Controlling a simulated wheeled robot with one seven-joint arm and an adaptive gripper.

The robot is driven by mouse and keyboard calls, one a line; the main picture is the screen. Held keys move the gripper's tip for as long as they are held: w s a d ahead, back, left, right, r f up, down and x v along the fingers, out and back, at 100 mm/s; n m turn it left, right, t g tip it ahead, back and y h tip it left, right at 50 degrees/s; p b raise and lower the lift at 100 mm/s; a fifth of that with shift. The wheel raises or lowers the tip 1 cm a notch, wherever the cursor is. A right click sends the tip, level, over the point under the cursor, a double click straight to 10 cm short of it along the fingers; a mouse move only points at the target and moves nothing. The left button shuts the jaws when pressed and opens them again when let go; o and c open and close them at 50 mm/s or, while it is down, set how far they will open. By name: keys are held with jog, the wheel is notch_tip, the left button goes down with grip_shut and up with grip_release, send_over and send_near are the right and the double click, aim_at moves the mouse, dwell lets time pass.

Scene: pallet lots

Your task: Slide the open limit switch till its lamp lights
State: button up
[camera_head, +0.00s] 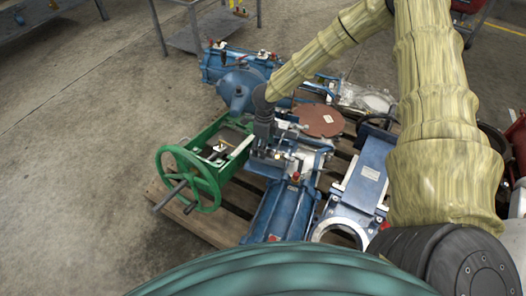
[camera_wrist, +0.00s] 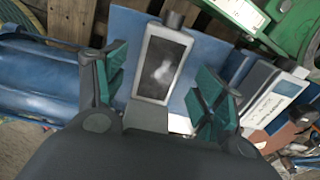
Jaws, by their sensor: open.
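In the wrist view a small box-shaped device (camera_wrist: 161,62) with a light grey frame and a dark face stands between my fingers. It looks like the limit switch, but I cannot be sure. A pale smudge shows on its dark face; I cannot make out a lit lamp. My gripper (camera_wrist: 165,85) is open, with one teal-padded finger on each side of the device and visible gaps. In the head view my gripper (camera_head: 263,152) points down over the blue valve assembly (camera_head: 280,212); it hides what lies under it.
A green handwheel (camera_head: 190,178) stands left of my gripper. A blue gate valve (camera_head: 365,180) lies to the right, and a brown round plate (camera_head: 319,121) behind. All rest on a wooden pallet (camera_head: 222,228). Bare concrete floor (camera_head: 70,170) lies to the left.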

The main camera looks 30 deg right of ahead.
notch_tip(320, 180, up, 8)
jog(key=shift+w+d+f, duration=0.15)
jog(key=shift+w+d, duration=0.05)
jog(key=shift+d, duration=0.05)
dwell(0.4)
